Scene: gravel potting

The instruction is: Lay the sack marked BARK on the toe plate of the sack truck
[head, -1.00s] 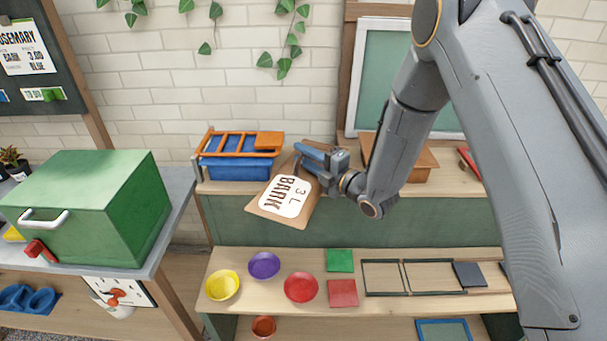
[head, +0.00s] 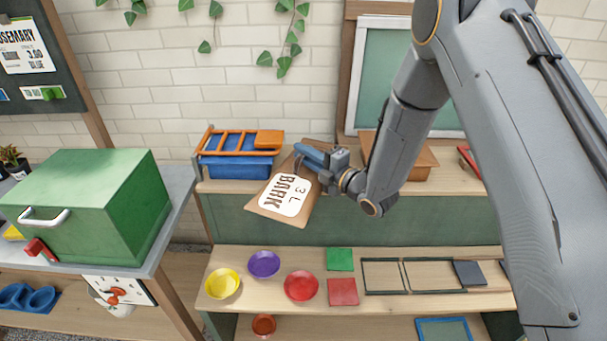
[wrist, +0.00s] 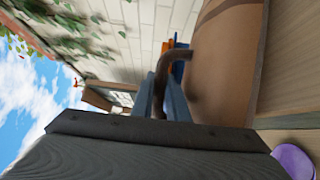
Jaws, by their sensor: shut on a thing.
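The brown sack marked BARK (head: 264,204), with a white "3 L" label, hangs tilted in front of the back shelf. My gripper (head: 303,154) is shut on it near its top. In the wrist view my gripper's fingers (wrist: 165,98) close at a dark loop-like handle, and the brown side of the sack (wrist: 225,70) fills the right. An orange ladder-like frame, which looks like the sack truck (head: 232,140), lies over a blue tub just left of the sack. A flat orange plate (head: 269,140), seemingly its toe plate, is at its right end, close to the sack's upper left.
The blue tub (head: 235,169) stands on the wooden back shelf (head: 222,187). A brown wooden box (head: 412,157) is right of my gripper. Bowls and coloured tiles lie on the lower bench (head: 240,262). A green box (head: 90,205) stands on the left table.

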